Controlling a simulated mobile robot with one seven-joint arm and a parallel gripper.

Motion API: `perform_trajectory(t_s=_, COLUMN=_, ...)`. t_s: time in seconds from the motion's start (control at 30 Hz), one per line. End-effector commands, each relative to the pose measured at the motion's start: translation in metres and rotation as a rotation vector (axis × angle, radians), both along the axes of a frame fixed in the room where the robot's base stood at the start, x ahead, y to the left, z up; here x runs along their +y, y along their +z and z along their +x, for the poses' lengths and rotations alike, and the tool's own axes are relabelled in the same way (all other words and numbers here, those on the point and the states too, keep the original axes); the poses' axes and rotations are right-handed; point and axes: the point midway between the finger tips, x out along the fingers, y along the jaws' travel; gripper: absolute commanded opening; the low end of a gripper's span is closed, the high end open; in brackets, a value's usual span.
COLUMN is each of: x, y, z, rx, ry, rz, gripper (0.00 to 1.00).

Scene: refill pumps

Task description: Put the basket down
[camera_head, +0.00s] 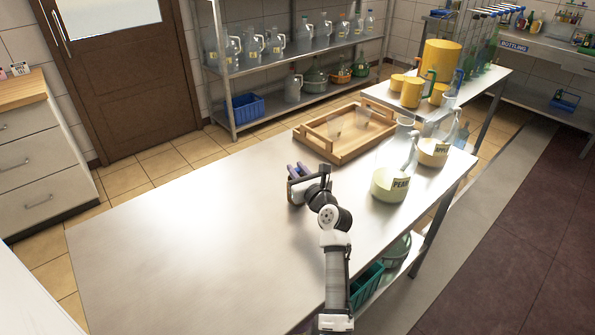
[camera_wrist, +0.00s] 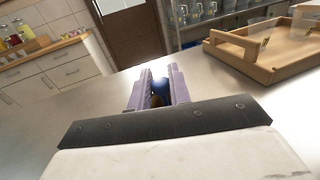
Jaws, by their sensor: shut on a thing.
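My gripper (camera_head: 298,170) is over the near metal table, left of the wooden tray (camera_head: 345,132). Its pale purple fingers also show in the wrist view (camera_wrist: 158,88). They are shut on a small dark blue thing (camera_wrist: 159,87), mostly hidden between them, with a brownish patch below it. I cannot tell whether it is part of a basket. A blue basket (camera_head: 245,107) stands on the lower rack shelf at the back. A teal basket (camera_head: 367,284) is on the shelf under the table.
The tray holds clear glass vessels. Yellow mugs (camera_head: 412,92) are on the table behind. The metal tabletop (camera_head: 190,230) is bare to the left.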

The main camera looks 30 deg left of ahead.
Motion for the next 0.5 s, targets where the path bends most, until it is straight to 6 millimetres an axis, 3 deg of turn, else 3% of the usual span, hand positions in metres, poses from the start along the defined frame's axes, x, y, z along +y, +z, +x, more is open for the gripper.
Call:
perform_trajectory(t_s=0.4, x=0.0002, y=-0.0059, z=0.0, rx=-0.001, ry=0.0, rz=0.001, gripper=0.06)
perform_trajectory(t_s=0.43, x=0.0002, y=-0.0052, z=0.0001, rx=-0.001, ry=0.0, rz=0.0, gripper=0.23)
perform_trajectory(t_s=0.5, x=0.0002, y=-0.005, z=0.0, rx=-0.001, ry=0.0, rz=-0.001, gripper=0.32)
